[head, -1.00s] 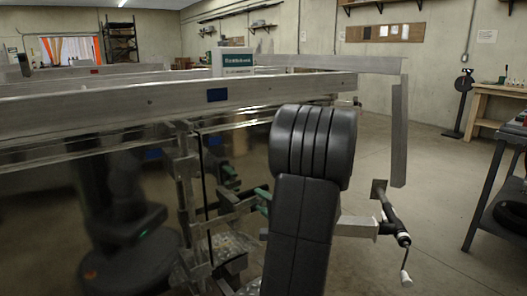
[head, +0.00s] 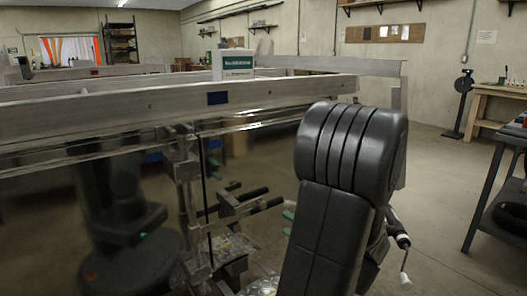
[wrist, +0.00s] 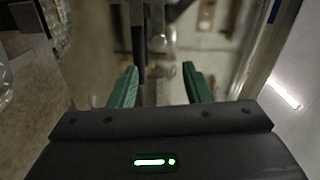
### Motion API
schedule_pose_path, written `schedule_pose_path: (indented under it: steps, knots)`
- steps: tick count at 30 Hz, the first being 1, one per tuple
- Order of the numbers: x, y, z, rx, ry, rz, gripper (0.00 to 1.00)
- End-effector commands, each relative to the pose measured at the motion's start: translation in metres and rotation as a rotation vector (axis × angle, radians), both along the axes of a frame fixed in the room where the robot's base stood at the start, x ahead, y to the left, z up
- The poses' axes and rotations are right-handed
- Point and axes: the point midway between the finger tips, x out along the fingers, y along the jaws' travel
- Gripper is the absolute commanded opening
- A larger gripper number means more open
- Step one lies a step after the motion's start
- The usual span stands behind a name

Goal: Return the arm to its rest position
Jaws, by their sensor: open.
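My gripper (wrist: 160,87) shows in the wrist view as two green fingers spread apart, with nothing held between them. In the head view my dark arm stands at right of centre and hides most of the gripper; only small green bits show beside its left edge. The aluminium trailer (head: 150,103) runs across the head view to the left of and behind my arm. The wrist view is blurred beyond the fingertips, where a dark upright bar and metal parts show.
A crank handle (head: 401,240) sticks out just right of my arm. A dark workbench (head: 508,138) stands at the right edge, with a wooden bench (head: 492,92) behind it. Open floor lies between trailer and benches.

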Motion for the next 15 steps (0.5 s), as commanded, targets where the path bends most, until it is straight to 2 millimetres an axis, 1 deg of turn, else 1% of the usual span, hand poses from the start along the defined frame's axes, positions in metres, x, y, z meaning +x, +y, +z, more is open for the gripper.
schedule_pose_path:
  steps: [1,3,8,15]
  knots:
    - [-0.006,-0.005,0.000,0.000,0.001,-0.003,0.44]
    - [0.005,0.004,-0.001,0.000,-0.001,0.004,0.44]
    - [0.024,0.019,-0.001,-0.001,-0.001,0.005,0.44]
    - [0.058,0.043,-0.001,0.000,0.000,0.004,0.44]
